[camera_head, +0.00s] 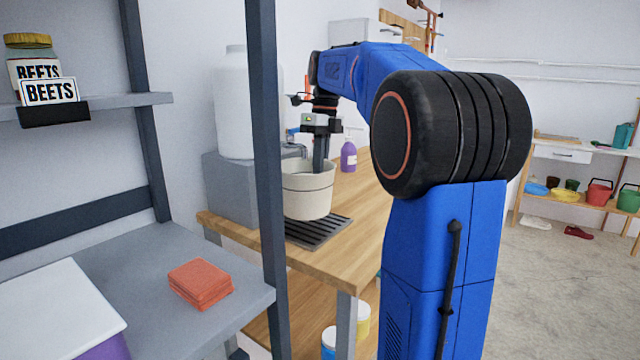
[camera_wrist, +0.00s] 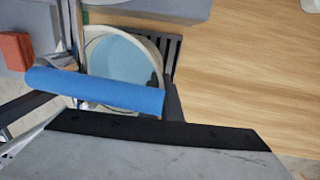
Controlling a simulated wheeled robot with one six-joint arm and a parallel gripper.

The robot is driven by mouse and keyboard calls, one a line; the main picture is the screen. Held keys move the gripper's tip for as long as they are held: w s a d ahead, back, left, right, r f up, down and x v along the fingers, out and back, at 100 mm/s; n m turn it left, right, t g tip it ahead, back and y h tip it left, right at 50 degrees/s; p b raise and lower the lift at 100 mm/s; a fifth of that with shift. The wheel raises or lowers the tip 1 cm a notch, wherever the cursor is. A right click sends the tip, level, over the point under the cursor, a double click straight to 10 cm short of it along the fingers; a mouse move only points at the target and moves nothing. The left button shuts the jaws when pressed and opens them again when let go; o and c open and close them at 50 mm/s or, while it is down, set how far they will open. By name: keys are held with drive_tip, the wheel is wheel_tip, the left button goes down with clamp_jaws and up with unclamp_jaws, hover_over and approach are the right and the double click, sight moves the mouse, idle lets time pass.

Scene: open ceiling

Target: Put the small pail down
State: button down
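The small pail (camera_head: 307,196) is cream-coloured and upright, above or on a dark slatted grate (camera_head: 322,229) on the wooden counter. I cannot tell for sure whether a gap lies beneath it. In the wrist view, the pail (camera_wrist: 95,41) shows from above with a light blue surface inside. My gripper (camera_head: 320,168) points down at the pail's rim, its dark fingers together there. It appears shut on the rim; the fingertips are partly hidden. In the wrist view, a dark finger (camera_wrist: 172,102) lies against the rim's right side.
A tap (camera_head: 293,149) is close behind the pail, beside a large white container (camera_head: 235,105) on a grey block. A blue bar (camera_wrist: 95,90) crosses the wrist view. A purple bottle (camera_head: 348,157) stands farther back. The counter (camera_head: 352,240) is clear right of the grate.

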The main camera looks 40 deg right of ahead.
drive_tip(key=shift+f, duration=1.65)
drive_tip(key=c, duration=2)
unclamp_jaws()
drive_tip(key=shift+f, duration=0.15)
wheel_tip(320, 180, up, 12)
drive_tip(key=d, duration=0.1)
drive_tip(key=shift+w+d, duration=0.2)
drive_tip(key=shift+d, duration=0.05)
